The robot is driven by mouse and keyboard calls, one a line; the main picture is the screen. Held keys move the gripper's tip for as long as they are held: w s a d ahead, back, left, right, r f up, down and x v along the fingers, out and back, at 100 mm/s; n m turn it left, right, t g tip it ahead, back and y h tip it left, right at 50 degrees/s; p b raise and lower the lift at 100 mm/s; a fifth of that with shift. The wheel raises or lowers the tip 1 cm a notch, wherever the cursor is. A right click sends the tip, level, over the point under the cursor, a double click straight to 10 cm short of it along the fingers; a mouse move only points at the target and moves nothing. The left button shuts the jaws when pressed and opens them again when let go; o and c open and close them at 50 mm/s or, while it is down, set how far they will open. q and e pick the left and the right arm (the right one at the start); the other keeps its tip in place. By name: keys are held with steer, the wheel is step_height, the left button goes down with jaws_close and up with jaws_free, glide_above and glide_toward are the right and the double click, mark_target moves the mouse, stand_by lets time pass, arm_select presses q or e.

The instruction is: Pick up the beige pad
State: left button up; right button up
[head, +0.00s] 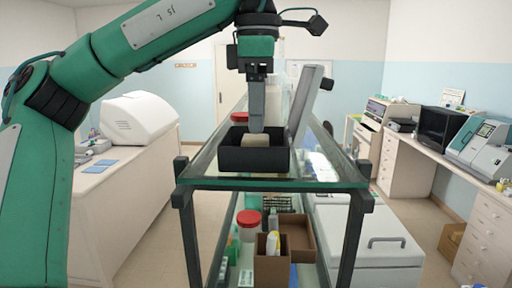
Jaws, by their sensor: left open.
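The beige pad (256,140) lies inside a black open-topped box (256,161) on the glass shelf. Only part of the pad shows above the box's front wall. My left gripper (257,128) points straight down over the box, with its fingertips at or just above the pad. The fingers line up one behind the other from here, so the gap between them is hidden. I cannot tell whether they touch the pad. My right gripper is not in the view.
The glass shelf (215,175) has a dark metal frame. A grey upright device (305,100) stands close right of the box. Below are a red-lidded jar (248,222) and cardboard boxes (298,238). Benches with instruments stand left and right.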

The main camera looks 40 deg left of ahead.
mark_target(256, 136)
arm_select(q)
steer(key=shift+a+f, duration=0.15)
steer(key=shift+f, duration=1.75)
steer(key=shift+s, duration=0.1)
steer(key=c, duration=1)
steer(key=shift+c, duration=0.2)
